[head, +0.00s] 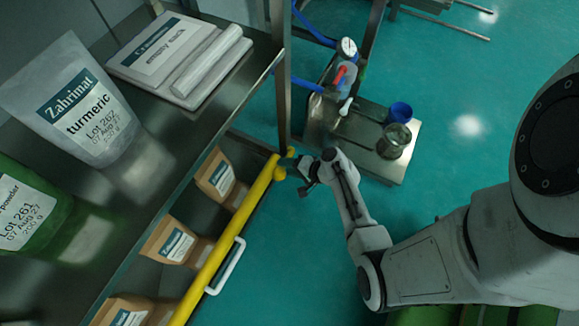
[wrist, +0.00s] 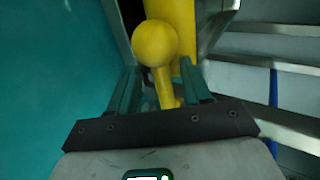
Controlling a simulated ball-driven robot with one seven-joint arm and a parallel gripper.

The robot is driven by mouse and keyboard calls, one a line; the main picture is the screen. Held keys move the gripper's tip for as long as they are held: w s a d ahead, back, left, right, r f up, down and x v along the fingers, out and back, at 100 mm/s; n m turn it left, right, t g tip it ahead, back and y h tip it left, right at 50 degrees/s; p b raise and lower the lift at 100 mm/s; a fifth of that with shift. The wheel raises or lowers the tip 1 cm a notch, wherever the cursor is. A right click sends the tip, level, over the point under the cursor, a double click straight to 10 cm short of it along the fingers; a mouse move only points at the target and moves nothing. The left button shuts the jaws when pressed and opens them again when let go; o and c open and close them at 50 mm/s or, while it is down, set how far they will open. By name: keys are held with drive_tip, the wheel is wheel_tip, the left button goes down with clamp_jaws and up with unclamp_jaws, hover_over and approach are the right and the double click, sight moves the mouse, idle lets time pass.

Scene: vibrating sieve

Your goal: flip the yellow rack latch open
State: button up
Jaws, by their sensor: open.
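The yellow latch shows in the wrist view as a round knob (wrist: 155,43) on a short stem. In the head view its knob (head: 279,173) is at the far end of the yellow bar (head: 232,230) along the rack's front. My gripper (head: 288,167) is at this end of the bar, right by the knob. In the wrist view my gripper (wrist: 160,78) is open, with one green finger on each side of the stem. I cannot tell whether either finger touches it. The fingers partly hide the latch in the head view.
A white handle (head: 226,266) sticks out from the bar. A low cart (head: 365,158) with a blue cup (head: 399,112) stands beyond.

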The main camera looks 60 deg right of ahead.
clamp_jaws()
idle(0.4)
